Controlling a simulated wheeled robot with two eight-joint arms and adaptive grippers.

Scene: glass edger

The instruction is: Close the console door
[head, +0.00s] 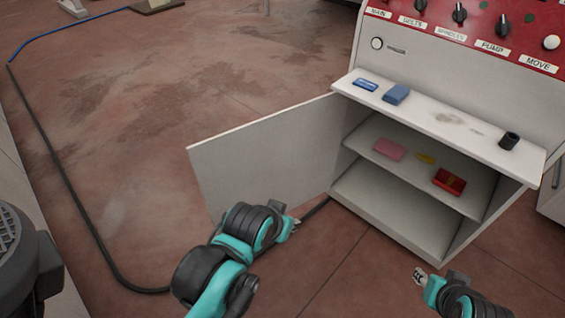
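The console (390,222) is a white cabinet at the right, under a red control panel. Its door (268,150) is a flat white panel hinged at the cabinet's left side. It stands wide open, swung out to the left, so both inner shelves show. My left gripper (295,223) is in front of the door's lower right part, near the cabinet's lower left corner; I cannot tell whether it touches the door or whether its fingers are apart. My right gripper (419,275) is low in front of the cabinet, apart from it, with small fingertips whose opening I cannot make out.
A black hose (70,190) runs along the floor at left.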

